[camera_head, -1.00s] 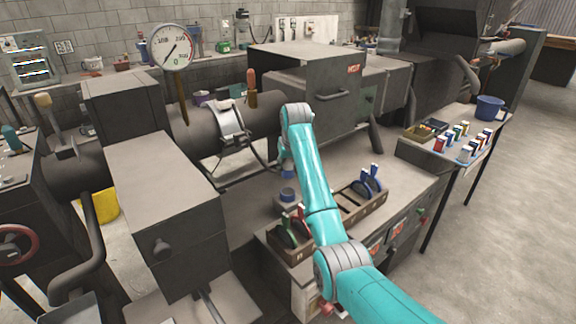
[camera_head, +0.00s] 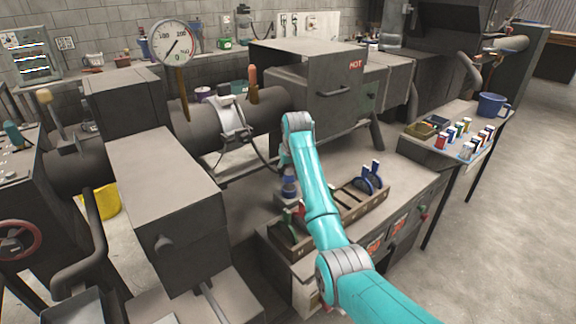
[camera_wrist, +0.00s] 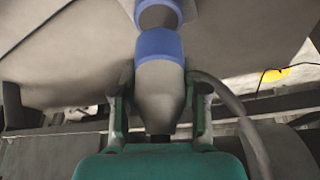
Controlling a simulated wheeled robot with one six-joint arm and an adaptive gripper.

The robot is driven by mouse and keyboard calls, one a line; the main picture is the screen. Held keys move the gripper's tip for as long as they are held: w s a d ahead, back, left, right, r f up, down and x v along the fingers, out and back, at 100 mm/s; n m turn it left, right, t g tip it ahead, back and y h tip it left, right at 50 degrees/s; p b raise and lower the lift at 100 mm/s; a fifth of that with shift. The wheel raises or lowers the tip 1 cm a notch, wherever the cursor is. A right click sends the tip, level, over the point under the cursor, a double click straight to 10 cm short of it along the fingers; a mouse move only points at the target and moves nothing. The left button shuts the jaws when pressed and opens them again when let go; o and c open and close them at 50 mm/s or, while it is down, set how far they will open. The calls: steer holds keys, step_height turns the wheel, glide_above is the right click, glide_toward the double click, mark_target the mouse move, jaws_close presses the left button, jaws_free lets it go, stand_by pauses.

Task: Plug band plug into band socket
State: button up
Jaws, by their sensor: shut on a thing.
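The band plug (camera_wrist: 158,88) is a grey tapered body with a blue band, and a grey cable runs from it to the right. My gripper (camera_wrist: 160,108) is shut on it, one finger on each side, in the wrist view. The band socket (camera_wrist: 158,17) is a grey piece with a blue band, directly ahead of the plug's tip and roughly in line with it. The two look very close; whether they touch I cannot tell. In the head view the socket (camera_head: 289,188) sits on the bench behind my arm, which mostly hides my gripper and the plug.
A divided wooden tray (camera_head: 362,203) with blue-handled tools lies right of my arm. The grey machine marked HOT (camera_head: 320,85) stands behind. A thick pipe (camera_head: 262,112) with a clamp is at the left.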

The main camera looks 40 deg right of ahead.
mark_target(288, 177)
steer(key=shift+f, duration=1.05)
steer(key=shift+f, duration=0.6)
stand_by(1.3)
steer(key=o, duration=1.2)
steer(key=shift+c, duration=0.2)
steer(key=v, duration=1.2)
steer(key=shift+w, duration=0.1)
